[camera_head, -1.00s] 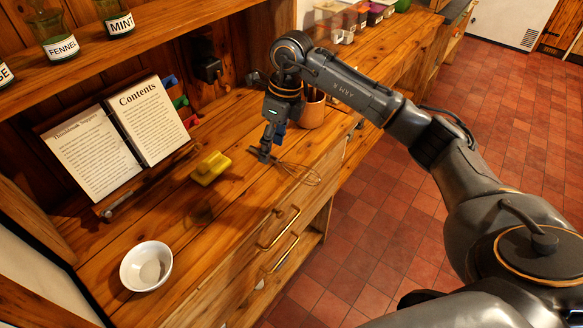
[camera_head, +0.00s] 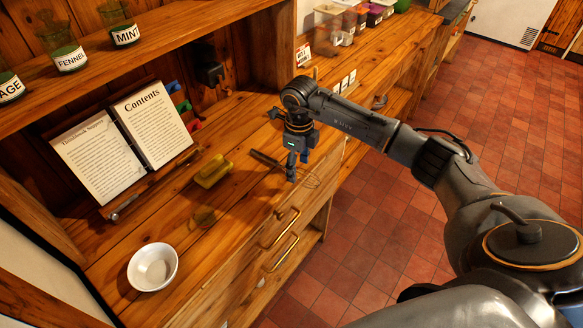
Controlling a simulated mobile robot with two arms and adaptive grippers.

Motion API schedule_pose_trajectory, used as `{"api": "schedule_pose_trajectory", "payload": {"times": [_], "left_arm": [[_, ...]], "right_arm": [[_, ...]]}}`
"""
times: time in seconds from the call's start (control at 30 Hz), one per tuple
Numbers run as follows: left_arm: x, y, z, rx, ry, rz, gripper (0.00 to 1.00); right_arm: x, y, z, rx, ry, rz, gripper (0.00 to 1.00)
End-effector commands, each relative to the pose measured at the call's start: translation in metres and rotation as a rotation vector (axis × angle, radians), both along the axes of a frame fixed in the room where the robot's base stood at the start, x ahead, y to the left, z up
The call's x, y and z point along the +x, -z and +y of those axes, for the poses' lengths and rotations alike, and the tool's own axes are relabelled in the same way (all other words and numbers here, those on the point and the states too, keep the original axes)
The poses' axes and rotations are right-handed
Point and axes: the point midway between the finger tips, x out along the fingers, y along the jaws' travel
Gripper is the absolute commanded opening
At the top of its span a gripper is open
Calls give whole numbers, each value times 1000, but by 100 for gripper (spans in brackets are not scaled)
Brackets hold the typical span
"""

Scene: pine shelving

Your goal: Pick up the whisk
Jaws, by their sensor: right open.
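The whisk lies on the wooden counter near its front edge, in the head view. Its dark handle (camera_head: 266,160) points up and left, and its thin wire loops (camera_head: 313,180) lie to the right. My right gripper (camera_head: 291,174) points down over the whisk, between the handle and the loops. It is open, and its fingers hide the middle of the whisk. I cannot tell whether the fingertips touch it. My left gripper is not in view.
A yellow block-like object (camera_head: 213,171) lies left of the whisk. A white bowl (camera_head: 153,267) stands at the front left. An open book (camera_head: 125,143) leans at the back. Labelled jars (camera_head: 121,24) stand on the shelf above. Drawers with brass handles (camera_head: 281,228) are below the counter.

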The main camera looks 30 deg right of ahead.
Motion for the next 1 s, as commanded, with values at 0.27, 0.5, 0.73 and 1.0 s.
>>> {"api": "schedule_pose_trajectory", "payload": {"times": [0.27,0.5,0.73,1.0], "left_arm": [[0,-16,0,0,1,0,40],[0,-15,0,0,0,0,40],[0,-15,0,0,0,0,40],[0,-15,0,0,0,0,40]], "right_arm": [[0,30,-3,0,-1,1,62],[0,32,-3,1,-1,-1,58],[0,32,-3,1,-1,-1,11],[0,31,-3,1,0,-1,0]]}}
